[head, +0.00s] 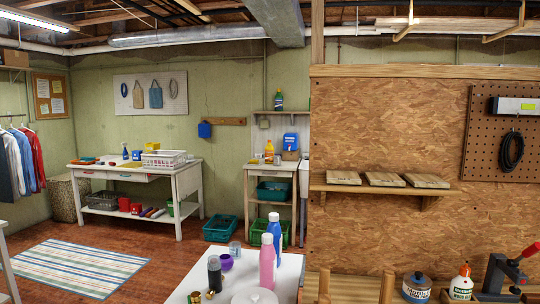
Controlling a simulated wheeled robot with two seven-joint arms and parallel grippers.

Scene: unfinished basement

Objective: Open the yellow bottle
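A yellow bottle (269,150) stands upright on the top of a small white shelf table (258,167) against the far wall, left of the wood-panel partition. It is small in the head view, and its cap is too small to make out clearly. Neither of my grippers shows in the head view.
A near white table (290,272) holds a pink bottle (267,262), a blue bottle (274,232), a dark bottle (214,273) and a purple cup (226,262). A long workbench (187,177) stands far left. Open floor (165,250) and a striped rug (75,267) lie left. The partition (400,130) fills the right.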

